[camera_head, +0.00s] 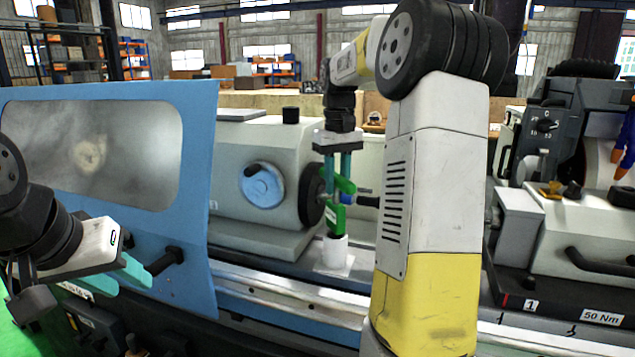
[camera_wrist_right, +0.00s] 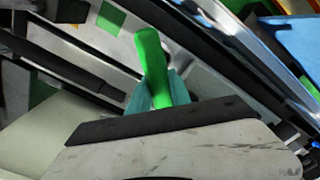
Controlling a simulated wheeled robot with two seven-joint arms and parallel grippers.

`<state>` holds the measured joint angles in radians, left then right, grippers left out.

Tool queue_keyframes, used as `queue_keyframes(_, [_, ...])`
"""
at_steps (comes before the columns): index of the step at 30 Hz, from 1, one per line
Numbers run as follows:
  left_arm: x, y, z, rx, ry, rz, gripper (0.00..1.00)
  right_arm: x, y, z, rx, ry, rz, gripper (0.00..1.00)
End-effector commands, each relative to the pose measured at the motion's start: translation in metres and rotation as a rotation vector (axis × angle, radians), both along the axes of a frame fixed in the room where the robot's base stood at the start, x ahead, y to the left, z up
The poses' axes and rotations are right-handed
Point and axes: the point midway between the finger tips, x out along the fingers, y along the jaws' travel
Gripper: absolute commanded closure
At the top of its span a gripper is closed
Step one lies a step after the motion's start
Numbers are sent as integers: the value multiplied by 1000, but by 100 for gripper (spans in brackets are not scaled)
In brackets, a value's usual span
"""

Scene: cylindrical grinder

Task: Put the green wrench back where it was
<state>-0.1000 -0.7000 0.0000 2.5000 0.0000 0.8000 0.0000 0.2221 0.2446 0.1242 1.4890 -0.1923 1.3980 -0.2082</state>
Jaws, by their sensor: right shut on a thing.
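The green wrench (camera_head: 343,184) is between the teal fingers of my right gripper (camera_head: 338,168), which points down in front of the grinder's workhead. In the right wrist view the green wrench (camera_wrist_right: 152,65) sticks out between the right gripper's fingers (camera_wrist_right: 158,95), which are shut on it. A green upright piece (camera_head: 335,218) stands just below, over a white cup-like holder (camera_head: 334,250); I cannot tell whether it is part of the wrench. My left gripper (camera_head: 122,274) is at the lower left, near the blue door, with its teal fingers apart and empty.
The blue sliding door (camera_head: 205,130) with a window stands at the left, its black handle (camera_head: 165,262) close to my left gripper. The workhead (camera_head: 255,185) is left of my right gripper. A grey machine unit (camera_head: 590,235) with a "50 Nm" label stands at the right.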

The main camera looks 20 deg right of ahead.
Motion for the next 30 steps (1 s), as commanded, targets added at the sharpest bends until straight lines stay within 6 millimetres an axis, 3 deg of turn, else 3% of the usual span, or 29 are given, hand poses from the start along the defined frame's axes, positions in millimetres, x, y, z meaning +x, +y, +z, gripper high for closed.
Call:
queue_keyframes(2, [0,0,0,0,0,0,64,0,0,-1,0,-1,0,100])
queue_keyframes(3, [0,0,0,0,0,0,64,0,0,-3,0,1,0,72])
queue_keyframes(6, [0,0,0,0,0,0,64,0,0,-2,0,1,0,54])
queue_keyframes(19, [0,0,0,0,0,0,64,1,0,7,-1,-3,0,54])
queue_keyframes(30, [0,0,0,0,0,0,64,2,0,82,0,-4,1,54])
